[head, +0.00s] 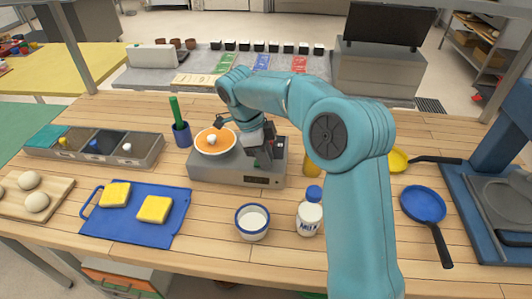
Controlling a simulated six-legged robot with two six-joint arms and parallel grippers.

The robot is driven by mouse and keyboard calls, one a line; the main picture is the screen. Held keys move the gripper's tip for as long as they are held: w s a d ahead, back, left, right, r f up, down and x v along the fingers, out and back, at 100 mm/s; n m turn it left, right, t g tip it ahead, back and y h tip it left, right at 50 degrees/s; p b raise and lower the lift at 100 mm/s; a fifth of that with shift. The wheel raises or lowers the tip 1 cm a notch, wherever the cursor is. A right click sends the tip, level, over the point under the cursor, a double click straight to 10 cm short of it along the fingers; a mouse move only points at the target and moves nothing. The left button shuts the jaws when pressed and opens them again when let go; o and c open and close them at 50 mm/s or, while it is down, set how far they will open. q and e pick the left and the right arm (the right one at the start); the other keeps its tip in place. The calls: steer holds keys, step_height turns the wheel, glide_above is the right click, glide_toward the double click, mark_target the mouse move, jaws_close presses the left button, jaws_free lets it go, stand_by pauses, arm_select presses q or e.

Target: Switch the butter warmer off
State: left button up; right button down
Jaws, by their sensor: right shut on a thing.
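The butter warmer (220,174) is a low grey box on the wooden counter, left of the middle. My left gripper is not in view.
A milk bottle (310,212) and a white cup with a blue rim (252,222) stand in front of the warmer. A blue tray (133,222) holds yellow slices. A blue holder (182,133) stands behind left. A blue pan (423,204) lies at right.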

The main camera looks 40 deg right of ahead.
steer(key=c, duration=0.9)
jaws_free()
steer(key=shift+r, duration=0.1)
steer(key=p+v, duration=0.4)
steer(key=v, duration=1.2)
steer(key=shift+r, duration=0.15)
